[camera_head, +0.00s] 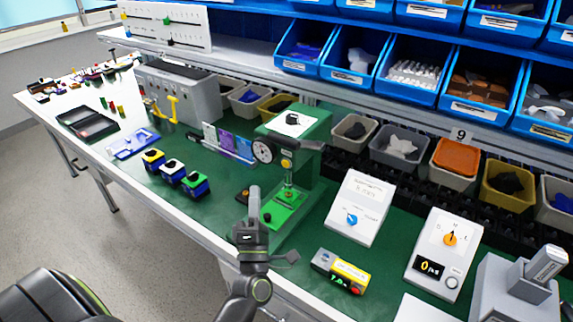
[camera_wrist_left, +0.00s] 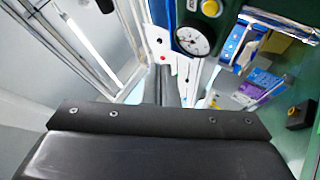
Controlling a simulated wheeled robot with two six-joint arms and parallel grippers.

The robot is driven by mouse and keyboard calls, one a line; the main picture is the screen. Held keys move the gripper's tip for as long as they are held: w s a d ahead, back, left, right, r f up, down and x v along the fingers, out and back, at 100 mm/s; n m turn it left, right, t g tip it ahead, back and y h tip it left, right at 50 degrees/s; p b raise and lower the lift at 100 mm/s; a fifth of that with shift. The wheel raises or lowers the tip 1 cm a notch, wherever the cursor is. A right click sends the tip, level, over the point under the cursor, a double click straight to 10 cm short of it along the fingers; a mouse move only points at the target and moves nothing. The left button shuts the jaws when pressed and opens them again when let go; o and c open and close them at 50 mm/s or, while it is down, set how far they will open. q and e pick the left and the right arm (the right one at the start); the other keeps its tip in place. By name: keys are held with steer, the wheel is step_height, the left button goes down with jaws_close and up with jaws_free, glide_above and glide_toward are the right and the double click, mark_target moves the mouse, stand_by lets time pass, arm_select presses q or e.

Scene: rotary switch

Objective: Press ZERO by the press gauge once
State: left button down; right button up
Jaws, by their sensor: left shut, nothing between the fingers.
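A green press (camera_head: 305,135) stands at the middle of the bench, with a round white-faced gauge (camera_head: 263,151) on its front. A yellow button (camera_head: 286,163) sits beside the gauge; its lettering is too small to read. In the left wrist view the gauge (camera_wrist_left: 194,36) and the yellow button (camera_wrist_left: 211,8) show near the top edge. My left gripper (camera_head: 254,191) is shut and empty, pointing up in front of the press. In the head view it appears below the gauge and left of the green press base. Its dark fingers (camera_wrist_left: 163,84) show in the wrist view, apart from the gauge. My right gripper is out of view.
A small dark box with an orange button (camera_head: 243,195) is close beside my left gripper. Bins line the back.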

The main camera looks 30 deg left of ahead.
arm_select(q)
steer(key=w, duration=0.9)
steer(key=shift+d+b, duration=0.3)
steer(key=shift+b, duration=0.1)
stand_by(1.7)
steer(key=shift+w, duration=0.35)
steer(key=shift+w+d, duration=0.1)
steer(key=shift+w, duration=0.3)
stand_by(0.6)
steer(key=shift+s, duration=0.85)
steer(key=shift+s+a+p, duration=0.15)
steer(key=shift+s, duration=1.1)
steer(key=shift+s+a+p, duration=0.1)
steer(key=shift+s+p, duration=0.05)
steer(key=shift+s, duration=1.1)
